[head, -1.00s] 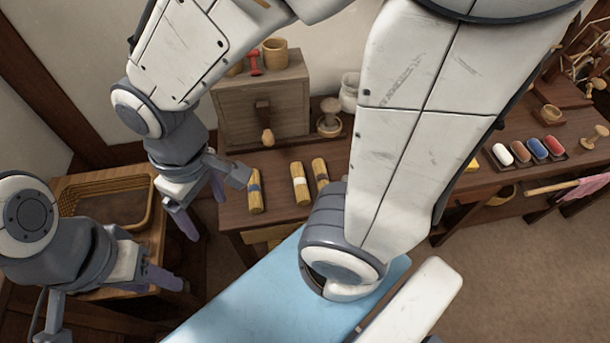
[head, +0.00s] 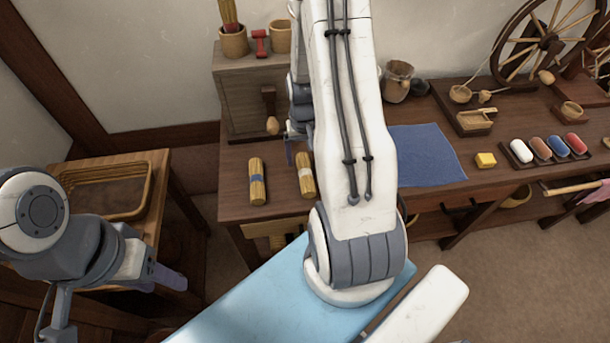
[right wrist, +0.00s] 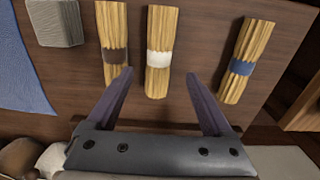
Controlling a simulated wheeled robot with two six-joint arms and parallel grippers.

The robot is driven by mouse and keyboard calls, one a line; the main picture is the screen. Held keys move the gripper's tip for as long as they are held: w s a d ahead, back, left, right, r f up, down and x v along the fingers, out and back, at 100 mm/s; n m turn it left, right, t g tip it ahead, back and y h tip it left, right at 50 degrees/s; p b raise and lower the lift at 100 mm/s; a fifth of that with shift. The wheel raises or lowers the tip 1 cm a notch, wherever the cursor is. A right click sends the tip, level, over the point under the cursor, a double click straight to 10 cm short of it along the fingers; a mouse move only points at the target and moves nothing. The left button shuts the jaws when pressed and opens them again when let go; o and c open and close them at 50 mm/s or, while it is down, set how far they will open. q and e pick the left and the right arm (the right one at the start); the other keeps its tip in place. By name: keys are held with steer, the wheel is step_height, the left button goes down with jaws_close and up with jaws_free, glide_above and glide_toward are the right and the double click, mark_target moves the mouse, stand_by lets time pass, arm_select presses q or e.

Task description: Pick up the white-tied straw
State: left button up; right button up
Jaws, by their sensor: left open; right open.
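The white-tied straw (head: 306,179) is a yellow bundle with a white band, lying on the wooden bench. In the right wrist view the white-tied straw (right wrist: 158,60) lies between the line of the two fingertips, with no finger touching it. My right gripper (right wrist: 159,72) is open and empty. In the head view it is mostly hidden behind my right arm, just behind the bundle. My left gripper (head: 167,279) is at the lower left, beside the basket stand and far from the straw; it is open.
The blue-tied straw (head: 257,180) lies left of it. The brown-tied straw (right wrist: 113,50) is close on the other side, its end by my left-hand fingertip in the wrist view. A grey block (right wrist: 55,22) and blue cloth (head: 428,153) lie beyond. A wooden cabinet (head: 243,90) stands behind.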

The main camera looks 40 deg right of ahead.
mark_target(305, 168)
step_height(305, 168, down, 6)
steer(key=shift+d, duration=0.1)
stand_by(0.4)
jaws_close()
